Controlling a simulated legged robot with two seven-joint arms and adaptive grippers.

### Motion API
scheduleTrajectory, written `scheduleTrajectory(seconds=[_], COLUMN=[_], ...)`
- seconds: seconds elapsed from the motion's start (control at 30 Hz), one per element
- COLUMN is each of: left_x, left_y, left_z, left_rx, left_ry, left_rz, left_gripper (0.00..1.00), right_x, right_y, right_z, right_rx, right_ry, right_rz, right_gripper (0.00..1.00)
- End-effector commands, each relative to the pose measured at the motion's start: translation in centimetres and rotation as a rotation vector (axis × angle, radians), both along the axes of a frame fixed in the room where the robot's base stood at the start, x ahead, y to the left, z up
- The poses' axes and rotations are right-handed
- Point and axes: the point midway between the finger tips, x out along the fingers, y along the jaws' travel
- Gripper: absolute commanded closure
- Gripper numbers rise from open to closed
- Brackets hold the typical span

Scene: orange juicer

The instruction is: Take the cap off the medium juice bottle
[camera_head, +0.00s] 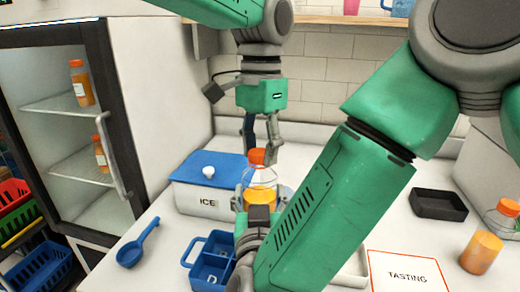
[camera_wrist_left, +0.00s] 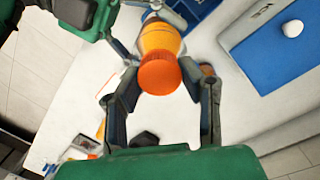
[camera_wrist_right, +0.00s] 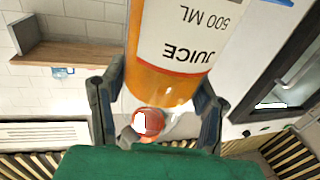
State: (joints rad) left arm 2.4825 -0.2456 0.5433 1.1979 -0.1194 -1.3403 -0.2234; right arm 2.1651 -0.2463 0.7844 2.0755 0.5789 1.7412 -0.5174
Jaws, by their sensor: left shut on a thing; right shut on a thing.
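The medium juice bottle (camera_head: 260,198) stands upright in the middle of the head view, with orange juice inside and an orange cap (camera_head: 257,156) on top. My left gripper (camera_head: 262,150) comes down from above and is shut on the cap. In the left wrist view the cap (camera_wrist_left: 159,73) sits between the two fingers. My right gripper (camera_head: 258,212) is low at the bottle's front and shut on its body. The right wrist view shows the labelled bottle (camera_wrist_right: 185,45) close up between the fingers. My right forearm hides part of the counter.
A white ICE box (camera_head: 205,200) with a blue lid is left of the bottle. A blue divided caddy (camera_head: 212,262) and a blue scoop (camera_head: 138,245) lie in front. Another juice bottle (camera_head: 482,250), a black tray (camera_head: 438,204) and a TASTING sign (camera_head: 405,275) are at right.

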Motion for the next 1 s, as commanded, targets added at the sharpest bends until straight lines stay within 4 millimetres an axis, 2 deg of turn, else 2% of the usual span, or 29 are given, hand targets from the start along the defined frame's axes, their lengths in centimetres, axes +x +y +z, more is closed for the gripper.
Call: scheduleTrajectory(seconds=[0.07,0.77,1.0], left_x=[0.09,-0.39,-0.35], left_y=[0.03,-0.05,-0.10], left_z=[0.08,0.30,0.95], left_rx=[0.006,0.004,0.003], left_ry=[-0.004,-0.003,-0.003], left_rz=[0.060,0.052,0.051], left_gripper=[1.00,1.00,1.00], right_x=[0.00,0.08,0.07], right_y=[0.00,-0.05,-0.07], right_z=[0.12,0.03,-0.03], right_rx=[0.001,0.000,0.000], right_ry=[-0.003,0.000,0.002], right_rz=[0.000,-0.002,-0.002], right_gripper=[1.00,1.00,1.00])
